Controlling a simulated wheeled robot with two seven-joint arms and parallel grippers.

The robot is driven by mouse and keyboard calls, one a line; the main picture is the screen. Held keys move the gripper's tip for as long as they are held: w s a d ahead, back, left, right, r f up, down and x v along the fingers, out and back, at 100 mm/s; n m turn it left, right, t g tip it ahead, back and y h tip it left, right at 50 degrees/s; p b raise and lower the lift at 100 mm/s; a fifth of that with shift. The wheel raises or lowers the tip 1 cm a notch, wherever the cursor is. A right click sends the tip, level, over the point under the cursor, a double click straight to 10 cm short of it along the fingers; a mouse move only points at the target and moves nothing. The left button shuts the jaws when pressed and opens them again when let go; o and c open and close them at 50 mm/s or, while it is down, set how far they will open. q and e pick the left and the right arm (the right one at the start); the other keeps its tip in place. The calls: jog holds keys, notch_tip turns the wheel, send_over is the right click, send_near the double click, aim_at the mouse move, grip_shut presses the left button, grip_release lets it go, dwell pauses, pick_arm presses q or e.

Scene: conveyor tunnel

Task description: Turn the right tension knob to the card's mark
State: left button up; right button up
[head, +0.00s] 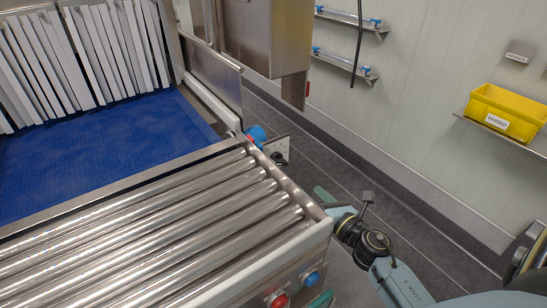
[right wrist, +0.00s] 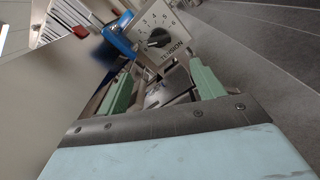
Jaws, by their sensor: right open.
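The tension knob is a black knob (right wrist: 158,39) on a pale square dial plate (right wrist: 178,28) with numbers around it and "TENSION" printed below. The plate is tilted in the right wrist view; the knob's exact setting is too small to read. In the head view the plate (head: 281,147) stands at the conveyor's right side, with the dark knob (head: 277,157) beside it. My right gripper (right wrist: 163,86) is open and empty, its two green fingers short of the knob and pointing toward it. It also shows in the head view (head: 325,198). I cannot make out a card with a mark.
A roller conveyor (head: 150,225) and blue belt (head: 105,150) under a strip curtain fill the left. A blue part (head: 256,134) sits next to the dial plate. Red (head: 280,301) and blue (head: 311,279) buttons are on the near frame. A yellow bin (head: 505,108) sits on a wall shelf.

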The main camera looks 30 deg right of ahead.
send_near(282, 165)
jog(key=w, duration=0.3)
pick_arm(q)
jog(key=shift+s+a+r, duration=0.1)
jog(key=shift+s+r, duration=0.05)
jog(key=shift+s, duration=0.65)
pick_arm(e)
jog(key=w, duration=0.4)
jog(key=w+a, duration=0.1)
jog(key=w, duration=0.1)
jog(key=shift+w, duration=0.2)
pick_arm(q)
jog(key=shift+s, duration=0.15)
pick_arm(e)
jog(key=shift+c, duration=0.6)
jog(key=c, duration=0.9)
pick_arm(q)
jog(key=shift+s, duration=0.2)
pick_arm(e)
jog(key=shift+o, duration=0.2)
